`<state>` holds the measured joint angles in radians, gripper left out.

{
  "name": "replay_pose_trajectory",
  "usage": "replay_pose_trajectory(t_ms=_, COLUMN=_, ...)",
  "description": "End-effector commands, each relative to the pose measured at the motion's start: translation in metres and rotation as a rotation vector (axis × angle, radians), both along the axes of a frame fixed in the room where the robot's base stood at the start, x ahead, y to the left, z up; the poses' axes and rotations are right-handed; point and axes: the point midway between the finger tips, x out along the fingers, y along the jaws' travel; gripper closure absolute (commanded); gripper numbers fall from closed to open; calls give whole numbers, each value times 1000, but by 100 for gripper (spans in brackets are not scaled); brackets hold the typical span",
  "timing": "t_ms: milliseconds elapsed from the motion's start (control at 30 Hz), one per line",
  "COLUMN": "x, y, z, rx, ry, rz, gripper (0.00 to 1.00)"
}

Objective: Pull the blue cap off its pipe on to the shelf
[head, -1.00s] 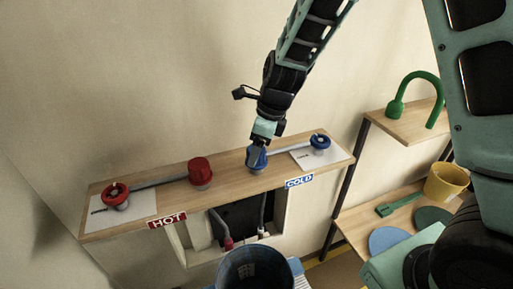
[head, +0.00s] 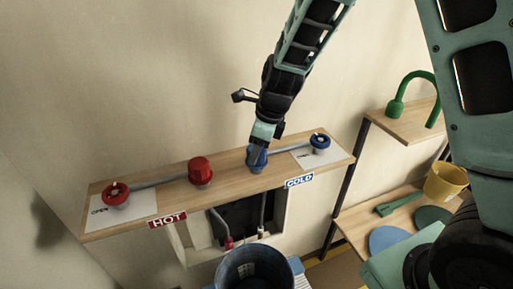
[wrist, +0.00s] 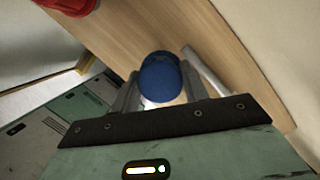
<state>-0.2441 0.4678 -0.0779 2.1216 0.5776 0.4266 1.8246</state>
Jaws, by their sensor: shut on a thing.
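The blue cap (head: 257,158) is on the wooden shelf (head: 228,177), between the red cap and the blue valve. My gripper (head: 258,150) comes down on it from above and is shut on it. In the wrist view the blue cap (wrist: 160,77) sits between my two fingers (wrist: 161,95), near the shelf board (wrist: 130,40). A grey pipe (head: 288,149) runs from beside the cap to the blue valve (head: 320,142). My gripper hides part of the cap, and I cannot tell whether the cap still sits on its pipe end.
A red cap (head: 200,171) and a red valve (head: 116,194) stand on the left of the shelf. Signs read HOT (head: 168,219) and COLD (head: 299,181). A dark bucket (head: 254,268) stands below. Shelves at right hold a green faucet (head: 398,106) and a yellow bucket (head: 445,181).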

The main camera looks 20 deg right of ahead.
Motion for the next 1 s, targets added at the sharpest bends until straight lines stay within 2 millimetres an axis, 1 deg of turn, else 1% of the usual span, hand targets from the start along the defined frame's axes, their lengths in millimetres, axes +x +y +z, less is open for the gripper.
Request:
replay_pose_trajectory(t_ms=200, x=1, y=0, z=10, rx=1, ry=-3, rz=-1, gripper=83)
replay_pose_trajectory(t_ms=1000, x=0, y=0, z=38, rx=0, ry=-1, rz=0, gripper=83)
